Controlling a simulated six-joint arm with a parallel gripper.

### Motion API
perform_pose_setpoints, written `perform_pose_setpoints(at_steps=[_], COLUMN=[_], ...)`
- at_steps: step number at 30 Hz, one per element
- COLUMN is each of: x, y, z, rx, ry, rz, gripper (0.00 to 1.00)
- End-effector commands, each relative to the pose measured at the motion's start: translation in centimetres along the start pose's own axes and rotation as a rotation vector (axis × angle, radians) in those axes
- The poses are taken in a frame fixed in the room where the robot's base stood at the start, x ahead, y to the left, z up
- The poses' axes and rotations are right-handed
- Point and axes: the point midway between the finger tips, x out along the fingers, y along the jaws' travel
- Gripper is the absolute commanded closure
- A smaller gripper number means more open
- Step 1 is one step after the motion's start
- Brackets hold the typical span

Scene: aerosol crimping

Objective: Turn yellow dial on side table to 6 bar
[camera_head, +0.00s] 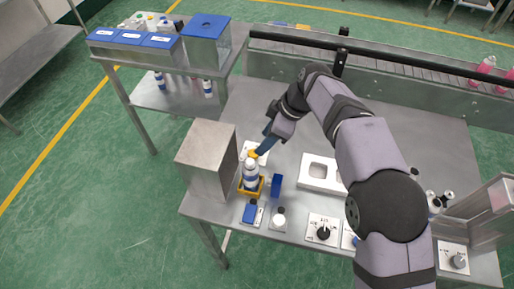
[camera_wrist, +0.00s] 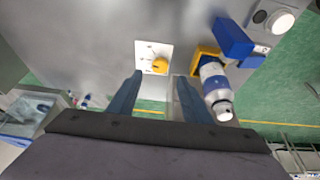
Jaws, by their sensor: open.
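The yellow dial (camera_wrist: 159,66) sits on a white square plate (camera_wrist: 146,52) with small dark marks around it, too small to read. In the head view the dial (camera_head: 253,154) shows as a yellow spot just beyond the can's top. My gripper (camera_wrist: 157,82) is open and empty, its two blue fingers pointing toward the plate. In the wrist view the dial appears between and just past the fingertips, apart from both. The gripper (camera_head: 263,149) also shows in the head view, close to the dial. The dial's pointer direction cannot be told.
A blue-and-white can (camera_wrist: 214,88) stands in a yellow holder (camera_wrist: 205,55) beside the dial plate, close to one finger. A blue block (camera_wrist: 233,38) is beside it. A steel box (camera_head: 207,160) stands left of the plate. A black knob (camera_head: 323,233) is nearer the front edge.

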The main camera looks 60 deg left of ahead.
Motion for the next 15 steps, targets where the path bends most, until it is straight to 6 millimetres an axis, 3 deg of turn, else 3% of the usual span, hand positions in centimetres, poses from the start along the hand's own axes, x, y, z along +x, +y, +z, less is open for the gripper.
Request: perform_pose_setpoints(at_steps=[15], x=[5.8], y=[-0.1], z=[-0.1], rx=[0.002], ry=[-0.001], rz=[-0.003], gripper=[0.55])
